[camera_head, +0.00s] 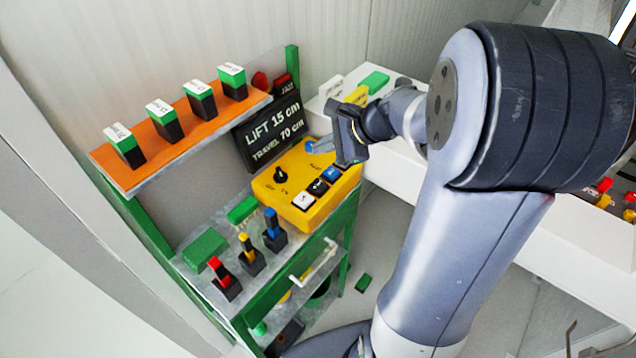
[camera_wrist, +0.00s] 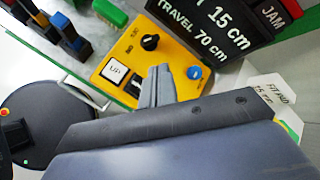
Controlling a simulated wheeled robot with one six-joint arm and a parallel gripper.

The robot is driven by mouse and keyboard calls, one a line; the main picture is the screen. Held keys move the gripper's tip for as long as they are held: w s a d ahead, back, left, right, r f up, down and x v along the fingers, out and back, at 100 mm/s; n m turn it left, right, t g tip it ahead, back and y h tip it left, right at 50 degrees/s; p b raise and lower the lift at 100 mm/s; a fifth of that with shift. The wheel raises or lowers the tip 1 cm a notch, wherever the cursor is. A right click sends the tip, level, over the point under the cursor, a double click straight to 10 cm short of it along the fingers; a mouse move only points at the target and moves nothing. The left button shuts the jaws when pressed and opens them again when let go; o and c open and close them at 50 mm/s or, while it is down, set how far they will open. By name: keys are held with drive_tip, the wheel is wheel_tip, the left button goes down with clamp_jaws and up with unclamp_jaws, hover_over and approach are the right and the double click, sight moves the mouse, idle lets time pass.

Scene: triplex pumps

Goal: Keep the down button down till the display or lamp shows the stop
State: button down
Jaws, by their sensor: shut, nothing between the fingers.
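The yellow control box (camera_head: 268,188) stands on the bench with a black knob (camera_head: 281,175) and a row of buttons. The white button (camera_head: 304,200) reads UP in the wrist view (camera_wrist: 115,72). Beside it is a black button (camera_head: 318,187) whose label I cannot read, then a blue one (camera_head: 330,174). My gripper (camera_head: 319,147) is shut and empty, its fingertips over the box's far part, apart from the row. In the wrist view the fingers (camera_wrist: 158,76) hide part of the row. The black display (camera_head: 268,133) reads LIFT 15 cm, TRAVEL 70 cm.
Red, yellow and blue levers (camera_head: 272,232) stand left of the box. An orange shelf (camera_head: 180,150) holds several green-topped blocks. A white counter (camera_head: 400,165) is at right.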

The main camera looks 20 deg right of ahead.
sight(322, 186)
drive_tip(key=shift+f+b, duration=3.65)
drive_tip(key=shift+f, duration=0.75)
drive_tip(key=shift+f, duration=0.1)
drive_tip(key=shift+f+b, duration=0.3)
drive_tip(key=shift+b, duration=0.1)
drive_tip(key=shift+f+b, duration=0.45)
drive_tip(key=shift+f, duration=0.05)
idle(1.8)
drive_tip(key=shift+r+p, duration=0.85)
drive_tip(key=shift+r, duration=0.1)
